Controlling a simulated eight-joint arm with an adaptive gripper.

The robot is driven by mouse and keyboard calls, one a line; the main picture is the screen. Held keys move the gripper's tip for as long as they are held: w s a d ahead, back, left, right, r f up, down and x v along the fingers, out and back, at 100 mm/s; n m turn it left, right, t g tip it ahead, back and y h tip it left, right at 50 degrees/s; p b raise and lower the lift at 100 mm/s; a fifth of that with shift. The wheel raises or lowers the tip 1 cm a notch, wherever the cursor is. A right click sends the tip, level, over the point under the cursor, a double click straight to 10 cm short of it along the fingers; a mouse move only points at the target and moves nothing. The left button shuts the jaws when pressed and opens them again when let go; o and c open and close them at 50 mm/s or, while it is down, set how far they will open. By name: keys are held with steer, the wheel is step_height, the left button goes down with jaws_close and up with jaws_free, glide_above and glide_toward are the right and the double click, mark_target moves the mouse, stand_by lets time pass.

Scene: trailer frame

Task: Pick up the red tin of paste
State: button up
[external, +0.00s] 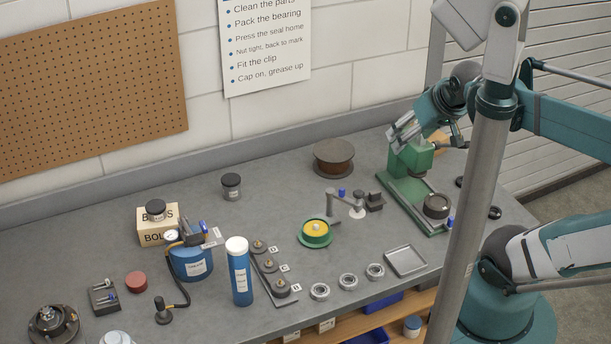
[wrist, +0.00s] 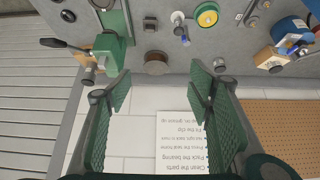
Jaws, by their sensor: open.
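The red tin of paste (external: 136,282) is a small, round, dull-red tin standing on the left part of the grey bench in the external view. It stands between a dark block with small fittings and the blue tank. I cannot make it out clearly in the wrist view. My gripper (wrist: 158,95) is open and empty, with its two green fingers wide apart. In the external view my gripper (external: 402,132) is at the right, near the green press and far from the tin.
The blue tank (external: 191,264) with its black hose stands right of the tin, and a bolts box (external: 158,226) is behind. A tall blue canister (external: 239,272), green press (external: 412,190), brown spool (external: 334,157) and metal tray (external: 405,261) are farther right. The back of the bench has clear patches.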

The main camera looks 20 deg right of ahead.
steer(key=shift+o, duration=0.4)
stand_by(0.4)
